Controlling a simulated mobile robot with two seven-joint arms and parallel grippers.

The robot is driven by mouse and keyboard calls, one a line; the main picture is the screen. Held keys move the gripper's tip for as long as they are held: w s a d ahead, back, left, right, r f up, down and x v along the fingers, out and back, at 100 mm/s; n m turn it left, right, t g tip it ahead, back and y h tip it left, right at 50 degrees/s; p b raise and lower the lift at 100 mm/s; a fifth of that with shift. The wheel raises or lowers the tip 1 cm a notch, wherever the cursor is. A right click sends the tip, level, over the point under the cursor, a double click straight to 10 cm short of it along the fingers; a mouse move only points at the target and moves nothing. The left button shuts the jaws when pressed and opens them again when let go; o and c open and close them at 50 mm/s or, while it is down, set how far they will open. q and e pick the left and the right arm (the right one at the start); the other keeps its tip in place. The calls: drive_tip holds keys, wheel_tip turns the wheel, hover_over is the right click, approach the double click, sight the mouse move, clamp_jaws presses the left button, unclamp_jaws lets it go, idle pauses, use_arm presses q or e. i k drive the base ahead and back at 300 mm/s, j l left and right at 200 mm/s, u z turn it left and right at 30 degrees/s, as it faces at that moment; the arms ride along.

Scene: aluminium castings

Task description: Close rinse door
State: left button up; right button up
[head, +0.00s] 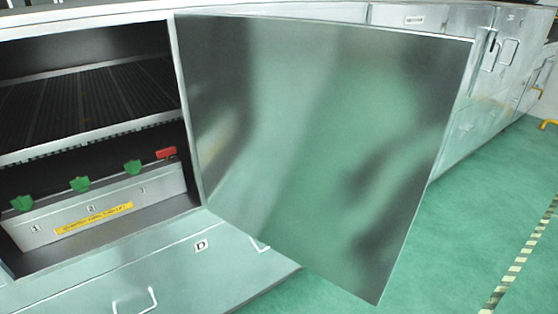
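A large shiny metal door (310,150) stands open, swung outward from the right side of a dark cabinet opening. Its hinge edge is along the right frame of the opening, and its free edge is toward the right of the head view. Which face has a handle cannot be seen; the visible face is plain. Neither of my grippers shows in the head view.
Inside the cabinet are a ribbed rack (85,100) and a metal box (100,205) with green knobs, a red one and a yellow label. A lower panel (150,270) marked D has a handle. Green floor (470,215) is clear at right, with a striped line (520,255).

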sight(320, 142)
drive_tip(key=l+u, duration=0.2)
drive_tip(key=l, duration=0.15)
drive_tip(key=k+l+u, duration=0.2)
drive_tip(key=l, duration=0.15)
drive_tip(key=l+u, duration=0.45)
drive_tip(key=l, duration=0.35)
drive_tip(key=l+u, duration=0.25)
drive_tip(key=l, duration=0.3)
drive_tip(key=i+l+u, duration=0.15)
drive_tip(key=l+u, duration=0.55)
drive_tip(key=l, duration=0.25)
drive_tip(key=i+l+u, duration=0.25)
drive_tip(key=i+l, duration=0.05)
drive_tip(key=l, duration=0.1)
